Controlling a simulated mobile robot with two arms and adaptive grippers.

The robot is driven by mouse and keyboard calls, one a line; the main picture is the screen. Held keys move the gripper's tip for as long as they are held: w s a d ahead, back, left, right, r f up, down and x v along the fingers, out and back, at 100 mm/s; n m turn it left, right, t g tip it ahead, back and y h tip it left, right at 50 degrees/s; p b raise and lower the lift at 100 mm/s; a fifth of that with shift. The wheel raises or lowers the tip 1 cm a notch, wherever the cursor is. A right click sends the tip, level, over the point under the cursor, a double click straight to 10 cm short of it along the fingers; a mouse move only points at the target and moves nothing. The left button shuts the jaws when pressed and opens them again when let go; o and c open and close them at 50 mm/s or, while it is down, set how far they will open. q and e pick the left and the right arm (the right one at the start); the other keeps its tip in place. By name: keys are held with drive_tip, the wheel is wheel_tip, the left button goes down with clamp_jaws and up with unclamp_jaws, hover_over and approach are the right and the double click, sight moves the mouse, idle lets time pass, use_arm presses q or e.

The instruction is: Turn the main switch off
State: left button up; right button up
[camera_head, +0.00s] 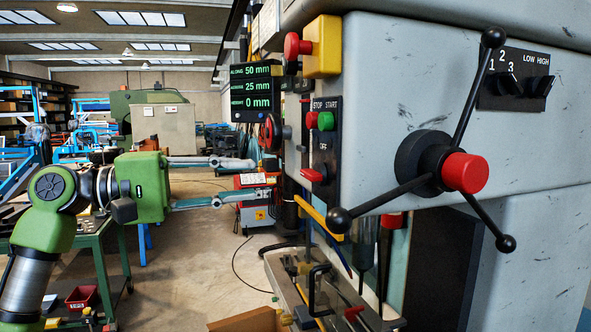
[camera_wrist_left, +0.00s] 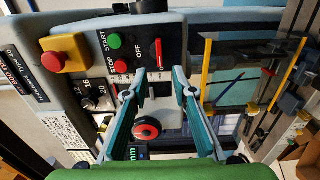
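The main switch is a red lever (camera_head: 314,175) low on a black panel (camera_head: 326,130), below the STOP and START buttons and an OFF label. It also shows in the left wrist view (camera_wrist_left: 158,50), where the camera sees the panel turned. My left gripper (camera_head: 262,171) is open and empty, its two fingers pointing right toward the panel at about the lever's height. In the left wrist view its fingertips (camera_wrist_left: 158,75) stand apart on either side of the line to the lever. I see no contact with it. My right gripper is not in view.
A yellow box with a red mushroom button (camera_head: 322,47) sits above the panel. A black spoked feed handle with a red hub (camera_head: 463,173) stands out at the right. A round red-and-black knob (camera_wrist_left: 147,130) lies between my fingers in the wrist view. A green workbench (camera_head: 98,242) is at the left.

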sight(305, 176)
use_arm(q)
drive_tip(key=p+x, duration=0.3)
drive_tip(key=x, duration=0.6)
drive_tip(key=shift+d, duration=0.1)
drive_tip(key=shift+w+d, duration=0.1)
drive_tip(key=shift+d, duration=0.25)
drive_tip(key=shift+c, duration=0.4)
clamp_jaws()
